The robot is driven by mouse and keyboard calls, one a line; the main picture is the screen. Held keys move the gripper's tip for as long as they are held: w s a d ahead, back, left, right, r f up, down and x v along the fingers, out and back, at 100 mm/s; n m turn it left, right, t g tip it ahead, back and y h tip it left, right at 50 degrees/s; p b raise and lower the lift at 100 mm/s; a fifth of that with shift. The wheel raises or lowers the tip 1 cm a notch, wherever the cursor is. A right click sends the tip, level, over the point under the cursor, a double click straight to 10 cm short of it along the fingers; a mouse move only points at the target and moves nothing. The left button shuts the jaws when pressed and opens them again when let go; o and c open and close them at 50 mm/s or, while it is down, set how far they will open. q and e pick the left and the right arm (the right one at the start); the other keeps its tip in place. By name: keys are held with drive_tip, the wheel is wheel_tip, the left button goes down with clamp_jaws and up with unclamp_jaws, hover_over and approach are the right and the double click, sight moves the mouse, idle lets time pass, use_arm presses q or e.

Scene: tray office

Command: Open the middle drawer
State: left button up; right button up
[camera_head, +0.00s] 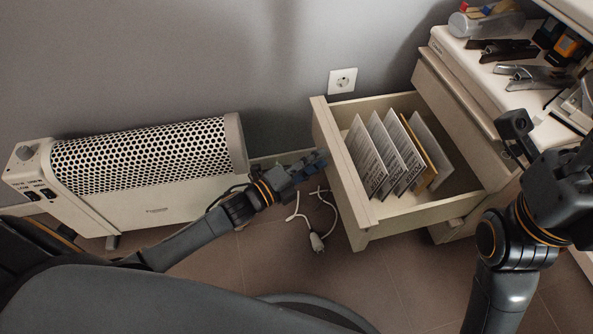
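The drawer (355,215) is pulled well out of the cabinet, below a closed drawer front (450,95), and its inside shows. Several upright files or booklets (367,158) stand in it, one with a yellowish cover. My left gripper (312,163) is at the outer face of the drawer front, close to it or touching. Its fingers are small and dark here, so I cannot tell whether they are open or shut, and no handle shows. My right gripper (553,138) is at the right edge, over the cabinet top side, with its fingers apart and nothing seen between them.
A white heater (120,211) stands by the wall on the left, behind my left arm. A cable with a plug (317,242) lies on the floor before the drawer. Staplers (535,77) and other items lie on the cabinet top (470,60). A socket (342,80) is on the wall.

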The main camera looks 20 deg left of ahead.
use_arm(q)
drive_tip(key=v, duration=1)
